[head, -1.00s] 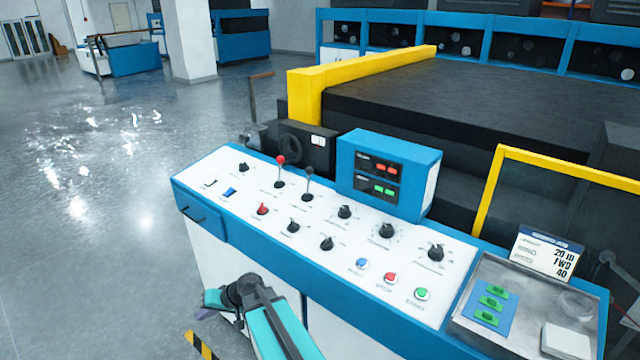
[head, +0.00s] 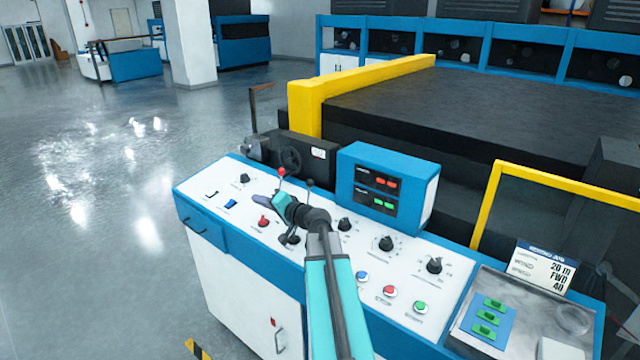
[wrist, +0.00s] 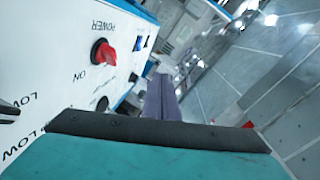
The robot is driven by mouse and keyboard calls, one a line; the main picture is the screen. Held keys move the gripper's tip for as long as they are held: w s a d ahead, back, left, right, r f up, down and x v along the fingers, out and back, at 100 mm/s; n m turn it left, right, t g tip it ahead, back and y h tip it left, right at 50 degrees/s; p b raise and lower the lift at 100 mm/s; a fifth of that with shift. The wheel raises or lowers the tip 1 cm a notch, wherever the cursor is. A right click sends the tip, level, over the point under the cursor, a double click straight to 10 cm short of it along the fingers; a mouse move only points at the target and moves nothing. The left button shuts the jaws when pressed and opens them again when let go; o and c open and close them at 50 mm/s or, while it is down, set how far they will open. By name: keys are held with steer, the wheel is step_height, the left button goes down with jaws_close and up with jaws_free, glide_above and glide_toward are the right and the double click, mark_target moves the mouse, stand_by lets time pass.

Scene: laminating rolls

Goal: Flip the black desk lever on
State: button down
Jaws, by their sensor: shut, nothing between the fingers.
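The black desk lever (head: 309,184) stands on the control desk, a thin shaft with a black knob. My wrist hides its base in the head view. The red-knobbed lever (head: 282,173) stands just left of it. My gripper (head: 262,202) is shut and empty above the desk's left part, in front of and left of the black lever. In the wrist view, its purple-grey fingers (wrist: 160,100) are together beside the desk edge. I cannot tell whether my arm touches the black lever.
The white desk top (head: 410,262) carries several black knobs, a red power switch (head: 263,221) that also shows in the wrist view (wrist: 103,52), and coloured buttons. A blue display box (head: 390,160) rises behind. A metal tray (head: 465,325) is at right. Open floor lies left.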

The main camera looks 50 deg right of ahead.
steer(key=s+d+m, duration=0.1)
steer(key=s+d, duration=0.2)
steer(key=s+d+m+h, duration=0.1)
steer(key=s+d, duration=0.2)
steer(key=d, duration=0.1)
steer(key=s+d+r+m, duration=0.1)
steer(key=s+d, duration=0.2)
steer(key=d, duration=0.1)
steer(key=shift+s+m+t+h, duration=0.3)
steer(key=shift+s+t, duration=0.05)
steer(key=shift+t, duration=0.05)
steer(key=s+d+m, duration=0.1)
steer(key=s+d, duration=0.1)
steer(key=s, duration=0.1)
steer(key=s+d+r+m, duration=0.1)
steer(key=s+d, duration=0.1)
steer(key=s, duration=0.1)
steer(key=s+d+h+b, duration=0.1)
steer(key=s+d, duration=0.1)
steer(key=s, duration=0.1)
steer(key=shift+d+r+m+t, duration=0.2)
steer(key=shift+d+m+t, duration=0.2)
steer(key=shift+w, duration=0.1)
